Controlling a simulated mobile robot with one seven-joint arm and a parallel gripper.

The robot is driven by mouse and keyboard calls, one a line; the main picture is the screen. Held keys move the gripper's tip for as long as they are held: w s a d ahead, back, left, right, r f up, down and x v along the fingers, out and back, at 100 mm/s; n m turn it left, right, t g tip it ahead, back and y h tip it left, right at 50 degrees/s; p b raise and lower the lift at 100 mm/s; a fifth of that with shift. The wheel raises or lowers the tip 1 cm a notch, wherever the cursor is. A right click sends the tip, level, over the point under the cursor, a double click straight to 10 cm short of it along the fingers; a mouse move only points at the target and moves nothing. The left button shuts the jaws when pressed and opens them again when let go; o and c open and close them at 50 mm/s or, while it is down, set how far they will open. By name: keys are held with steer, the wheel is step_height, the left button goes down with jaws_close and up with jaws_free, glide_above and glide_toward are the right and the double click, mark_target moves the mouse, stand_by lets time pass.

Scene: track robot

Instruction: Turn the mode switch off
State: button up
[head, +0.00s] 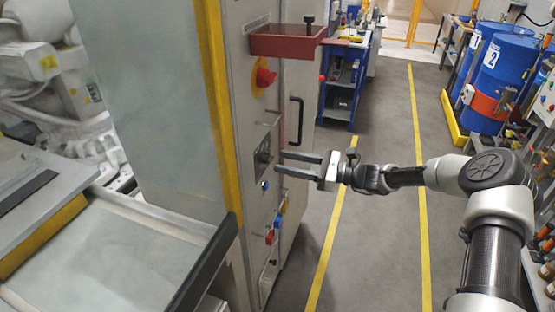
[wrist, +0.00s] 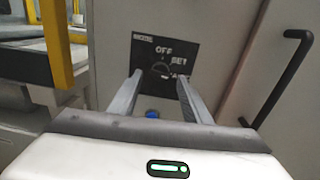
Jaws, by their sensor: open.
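The mode switch is a dark knob (wrist: 160,70) on a black plate (wrist: 147,50) lettered OFF at the top, with more lettering at upper left and right. Which way the knob points is too small to tell. In the head view the plate (head: 262,158) is on the front of the grey cabinet, seen at a steep angle. My gripper (head: 279,162) reaches in from the right, level with the plate. In the wrist view my gripper (wrist: 160,76) is open, its two fingers on either side of the knob. Whether they touch it I cannot tell.
A blue button (wrist: 152,114) is below the plate. A black handle (head: 296,120) is to its right. A red rotary switch (head: 265,77) and a red tray (head: 287,40) are above. Small coloured items (head: 276,222) hang lower on the cabinet. The aisle floor (head: 375,235) is clear.

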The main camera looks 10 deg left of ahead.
mark_target(273, 159)
steer(key=shift+w+a, duration=0.15)
steer(key=shift+a, duration=1.5)
steer(key=c, duration=0.9)
steer(key=shift+c, duration=0.2)
